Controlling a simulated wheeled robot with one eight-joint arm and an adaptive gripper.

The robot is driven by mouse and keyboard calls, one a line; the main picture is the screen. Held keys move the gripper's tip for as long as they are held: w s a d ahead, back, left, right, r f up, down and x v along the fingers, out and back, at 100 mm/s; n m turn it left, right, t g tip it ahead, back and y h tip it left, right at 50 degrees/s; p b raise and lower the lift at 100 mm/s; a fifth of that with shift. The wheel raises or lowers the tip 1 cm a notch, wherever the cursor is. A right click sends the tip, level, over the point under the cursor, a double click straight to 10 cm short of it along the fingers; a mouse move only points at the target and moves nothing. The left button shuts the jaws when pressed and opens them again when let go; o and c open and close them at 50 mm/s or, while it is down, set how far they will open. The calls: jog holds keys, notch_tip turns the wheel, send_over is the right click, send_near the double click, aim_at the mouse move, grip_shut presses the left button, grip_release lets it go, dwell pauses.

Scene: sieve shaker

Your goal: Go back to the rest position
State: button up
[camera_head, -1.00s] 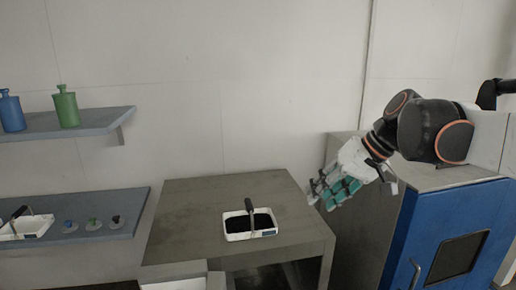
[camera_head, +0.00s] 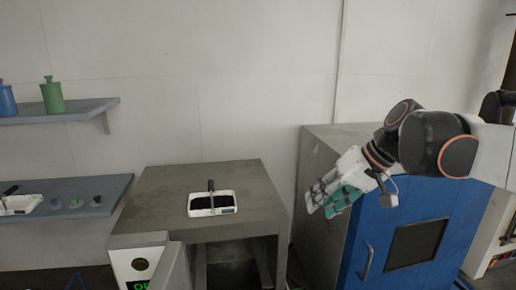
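My gripper (camera_head: 322,204) hangs at the right of the picture, in front of the grey side and blue front of a cabinet. Its teal-padded fingers point down and to the left. I see nothing held between them, but at this size and angle I cannot tell how far apart they are. It is well to the right of the grey table and touches nothing that I can see.
A white tray with dark contents and a black handle (camera_head: 212,211) sits on the grey table (camera_head: 160,185). The blue cabinet (camera_head: 378,270) stands right. Wall shelves (camera_head: 75,111) at left hold green (camera_head: 53,97) and blue (camera_head: 7,102) bottles. A white device (camera_head: 139,261) stands front left.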

jog(key=s+d+f+t+h+b, duration=0.1)
jog(key=s+f+b, duration=0.5)
jog(key=f+b, duration=0.4)
jog(key=s+d+f+t+h+b, duration=0.1)
jog(key=s+f+b, duration=0.4)
jog(key=f+b, duration=0.5)
jog(key=s+d+f+m+t+h+b, duration=0.1)
jog(key=s+f+b, duration=0.5)
jog(key=f, duration=1.7)
jog(key=d+h+b, duration=0.1)
jog(key=h+b, duration=0.1)
jog(key=b, duration=0.2)
jog(key=shift+s+d+f, duration=0.2)
jog(key=shift+s+d, duration=0.1)
jog(key=shift+s, duration=0.05)
